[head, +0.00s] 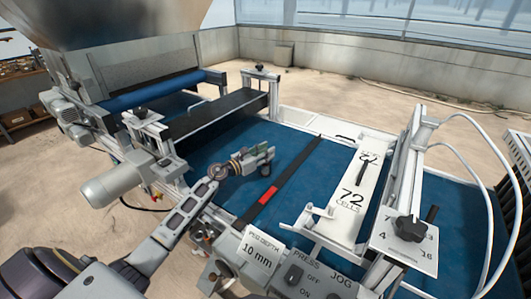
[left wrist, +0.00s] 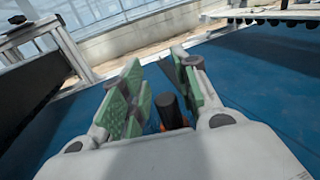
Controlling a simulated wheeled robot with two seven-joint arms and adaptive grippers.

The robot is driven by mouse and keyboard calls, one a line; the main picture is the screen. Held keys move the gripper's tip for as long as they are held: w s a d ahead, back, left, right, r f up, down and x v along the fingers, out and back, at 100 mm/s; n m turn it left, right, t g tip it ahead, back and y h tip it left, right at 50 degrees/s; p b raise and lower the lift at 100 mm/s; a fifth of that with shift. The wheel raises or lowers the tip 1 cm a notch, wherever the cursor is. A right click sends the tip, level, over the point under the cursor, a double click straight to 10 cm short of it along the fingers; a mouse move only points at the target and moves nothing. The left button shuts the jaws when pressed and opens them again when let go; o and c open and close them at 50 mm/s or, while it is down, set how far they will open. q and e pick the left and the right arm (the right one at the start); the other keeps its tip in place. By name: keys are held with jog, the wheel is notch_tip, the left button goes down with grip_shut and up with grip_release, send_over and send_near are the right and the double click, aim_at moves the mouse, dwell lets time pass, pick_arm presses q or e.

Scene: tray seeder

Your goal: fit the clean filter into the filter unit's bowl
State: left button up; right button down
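My left gripper (head: 264,160) is above the blue belt, left of the black strip. My right gripper is in neither view.
The blue belt (head: 215,148) runs under the gripper. A control panel (head: 262,255) is at the near edge. The 72-cell plate (head: 350,195) and a post with a black knob (head: 409,228) stand to the right. A grey motor (head: 112,186) juts out at left. Open floor lies behind.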

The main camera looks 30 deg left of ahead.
pick_arm(q)
jog(key=shift+o, duration=0.2)
dwell(0.3)
jog(key=o, duration=0.5)
jog(key=shift+s, duration=0.15)
jog(key=shift+v, duration=5.9)
jog(key=shift+f, duration=0.1)
